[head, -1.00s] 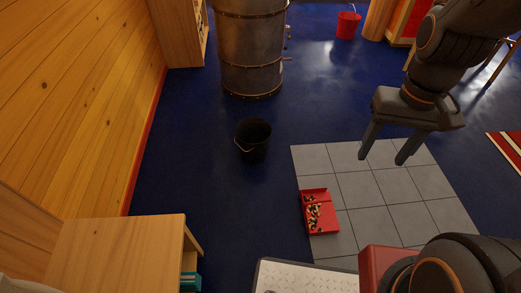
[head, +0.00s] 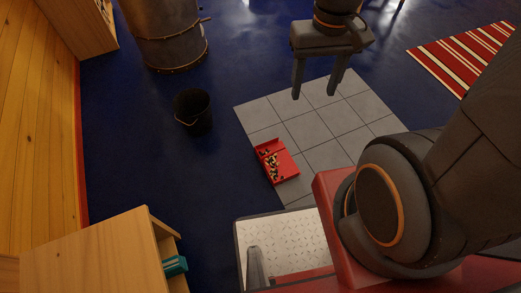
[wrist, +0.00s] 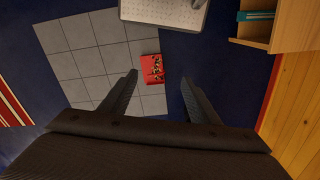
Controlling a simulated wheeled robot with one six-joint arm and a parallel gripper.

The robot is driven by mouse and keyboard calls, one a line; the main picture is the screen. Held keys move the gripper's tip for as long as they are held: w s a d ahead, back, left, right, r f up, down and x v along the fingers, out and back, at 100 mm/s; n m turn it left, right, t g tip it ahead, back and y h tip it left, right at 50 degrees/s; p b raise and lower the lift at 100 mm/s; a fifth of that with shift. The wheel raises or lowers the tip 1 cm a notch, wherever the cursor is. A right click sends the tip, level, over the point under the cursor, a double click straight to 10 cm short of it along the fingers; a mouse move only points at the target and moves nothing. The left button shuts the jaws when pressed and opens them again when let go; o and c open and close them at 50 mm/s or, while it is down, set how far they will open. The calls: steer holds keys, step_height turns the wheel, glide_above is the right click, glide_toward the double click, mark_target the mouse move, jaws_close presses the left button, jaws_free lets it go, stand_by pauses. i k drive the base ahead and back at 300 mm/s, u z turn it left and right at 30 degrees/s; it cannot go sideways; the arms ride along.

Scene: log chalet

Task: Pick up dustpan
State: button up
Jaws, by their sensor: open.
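The dustpan (head: 281,164) is a small red tray with dark and pale bits lying in it. It rests on the floor at the left edge of the grey tiled patch. My gripper (head: 314,96) is open and empty, held above the floor, up and right of the dustpan in the head view. In the wrist view the dustpan (wrist: 152,69) shows beyond the fingertips, nearer the left finger of my gripper (wrist: 158,78). Nothing is between the fingers.
A black bucket (head: 193,111) stands left of the tiles (head: 318,129), near a metal barrel (head: 166,35). A wooden cabinet (head: 103,252) stands at lower left. A striped rug (head: 459,62) lies at upper right. Blue floor (head: 130,150) is clear between cabinet and bucket.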

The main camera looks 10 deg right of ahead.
mark_target(288, 168)
steer(key=u, duration=1.95)
steer(key=k, duration=0.7)
steer(key=z, duration=1.15)
steer(key=k, duration=0.3)
steer(key=z, duration=0.3)
